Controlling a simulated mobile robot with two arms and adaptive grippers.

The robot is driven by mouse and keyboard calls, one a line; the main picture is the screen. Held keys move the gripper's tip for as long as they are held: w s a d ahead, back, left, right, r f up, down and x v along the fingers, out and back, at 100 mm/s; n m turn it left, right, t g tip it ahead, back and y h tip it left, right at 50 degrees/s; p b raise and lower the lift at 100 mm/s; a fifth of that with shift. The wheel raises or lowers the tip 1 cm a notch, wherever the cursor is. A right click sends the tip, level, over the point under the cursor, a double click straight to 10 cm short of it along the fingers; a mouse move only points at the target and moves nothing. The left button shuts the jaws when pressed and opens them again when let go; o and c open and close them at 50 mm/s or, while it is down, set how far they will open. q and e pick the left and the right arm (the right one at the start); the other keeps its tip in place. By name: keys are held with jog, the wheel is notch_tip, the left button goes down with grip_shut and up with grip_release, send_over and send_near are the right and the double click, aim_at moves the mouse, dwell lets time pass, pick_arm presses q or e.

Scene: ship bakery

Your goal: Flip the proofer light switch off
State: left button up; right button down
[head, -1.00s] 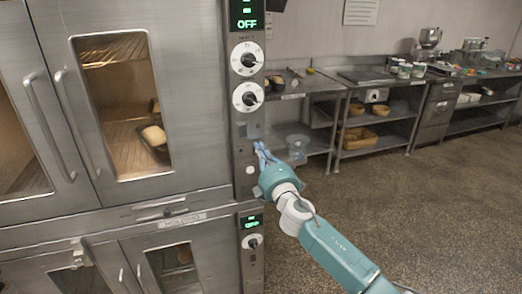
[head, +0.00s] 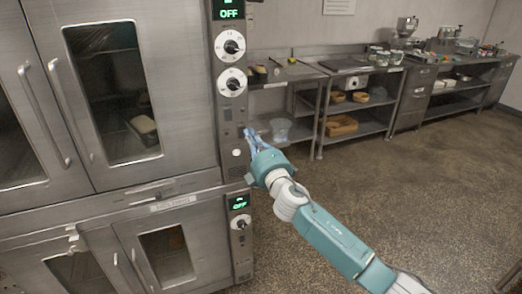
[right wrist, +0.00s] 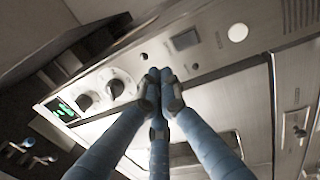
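The proofer (head: 150,195) is a tall steel cabinet with glass doors at the left of the head view. Its upper window (head: 115,95) is dark inside, with a loaf faintly visible. Its control panel (head: 229,105) has two white dials and a green OFF display. My right gripper (head: 248,133) has its fingertips at the panel below the dials. In the right wrist view the blue fingers (right wrist: 160,76) are drawn together, with nothing seen between them. A dark rectangular plate (right wrist: 186,39) and a round white button (right wrist: 237,32) show beyond them. I cannot tell which part is the light switch or whether the fingers touch it.
A lower oven section with its own OFF display (head: 238,203) is below. A steel bench (head: 285,75) with shelves and baskets runs along the back wall. The speckled floor (head: 420,190) at the right is clear.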

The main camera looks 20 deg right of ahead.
pick_arm(q)
jog(key=shift+w+d+f+b, duration=0.3)
jog(key=shift+w+f+b, duration=0.2)
jog(key=shift+w, duration=0.25)
pick_arm(e)
jog(key=s, duration=0.7)
jog(key=shift+d, duration=0.4)
